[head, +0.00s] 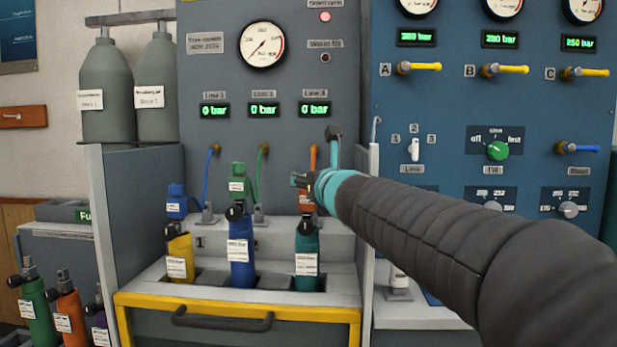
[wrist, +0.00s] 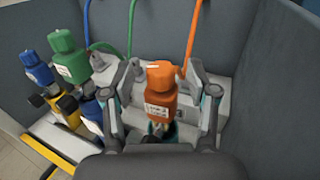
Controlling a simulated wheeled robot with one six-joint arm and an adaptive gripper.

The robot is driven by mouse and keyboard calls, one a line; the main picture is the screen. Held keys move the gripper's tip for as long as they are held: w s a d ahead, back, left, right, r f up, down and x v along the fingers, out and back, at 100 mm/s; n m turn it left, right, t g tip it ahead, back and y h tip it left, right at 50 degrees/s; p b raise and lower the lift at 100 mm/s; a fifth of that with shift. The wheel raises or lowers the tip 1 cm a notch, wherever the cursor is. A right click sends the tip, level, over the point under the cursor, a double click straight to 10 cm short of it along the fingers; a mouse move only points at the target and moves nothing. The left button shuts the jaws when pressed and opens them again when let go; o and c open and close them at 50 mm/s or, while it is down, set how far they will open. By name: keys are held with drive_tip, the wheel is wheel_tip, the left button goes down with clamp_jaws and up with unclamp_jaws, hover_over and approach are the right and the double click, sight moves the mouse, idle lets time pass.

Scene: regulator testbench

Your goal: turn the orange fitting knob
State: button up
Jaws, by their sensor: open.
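The orange fitting knob (wrist: 160,90) carries a white label and sits above the teal cylinder at the right of the bench. In the head view only a part of the orange fitting (head: 304,201) shows, since my arm and gripper cover much of it. My gripper (wrist: 165,98) is open, with one finger on each side of the orange fitting. I cannot tell whether the fingers touch it. In the head view my gripper (head: 303,182) is seen from the side at the fitting's height. The teal cylinder (head: 307,245) stands upright below the fitting.
A green fitting (wrist: 70,60) and a blue fitting (wrist: 37,70) stand to the left, above the blue cylinder (head: 241,250) and yellow cylinder (head: 180,255). An orange hose (wrist: 190,35) runs up behind the orange fitting. A grey side wall (wrist: 260,60) bounds the bay at right.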

drive_tip(key=v, duration=0.9)
drive_tip(key=shift+s, duration=0.3)
drive_tip(key=shift+d, duration=0.1)
drive_tip(key=w+a+m+t+h+b, duration=0.1)
drive_tip(key=w+a+m+h+b, duration=0.2)
drive_tip(key=w+a+m+h, duration=0.35)
drive_tip(key=s+a+m+g+h+b, duration=0.2)
drive_tip(key=s+a+m+h, duration=0.25)
drive_tip(key=s+h, duration=0.35)
drive_tip(key=shift+n+h, duration=0.4)
drive_tip(key=shift+h, duration=0.05)
drive_tip(key=x, duration=0.9)
drive_tip(key=p+x, duration=0.1)
drive_tip(key=x, duration=0.4)
drive_tip(key=shift+w+a+f, duration=0.1)
drive_tip(key=shift+w+f, duration=0.15)
drive_tip(key=shift+w, duration=0.05)
clamp_jaws()
